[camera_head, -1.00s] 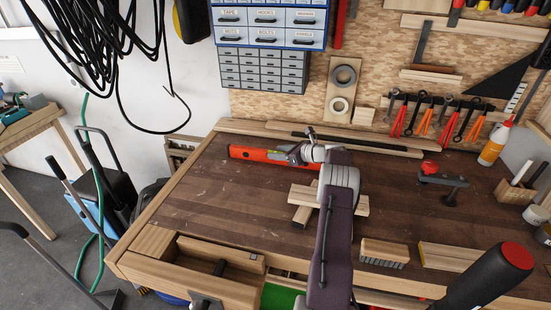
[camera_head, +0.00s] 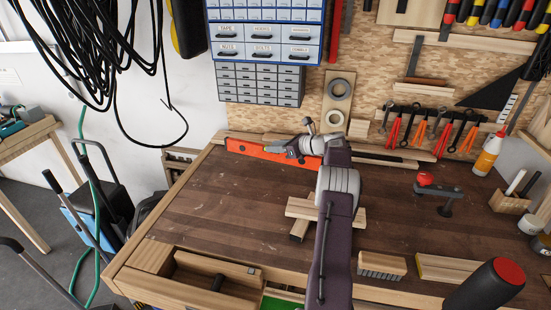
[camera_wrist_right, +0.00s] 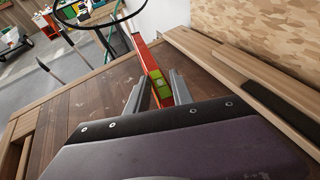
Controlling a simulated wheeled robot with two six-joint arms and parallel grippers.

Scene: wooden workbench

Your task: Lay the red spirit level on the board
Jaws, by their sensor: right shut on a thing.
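The red spirit level (camera_head: 250,149) is at the back left of the bench, roughly level and running left to right. My right gripper (camera_head: 291,150) is shut on it near its right part. In the right wrist view the level (camera_wrist_right: 146,58) sits between the two fingers (camera_wrist_right: 160,90), with its green vial showing. The level appears raised off the bench top. A pale board (camera_head: 298,208) lies across another wood piece in the middle of the bench, partly hidden by my right arm. My left gripper is out of view.
A red-knobbed clamp (camera_head: 437,190) stands at the right. Long strips (camera_head: 385,158) lie along the back edge. The left middle of the bench top is clear.

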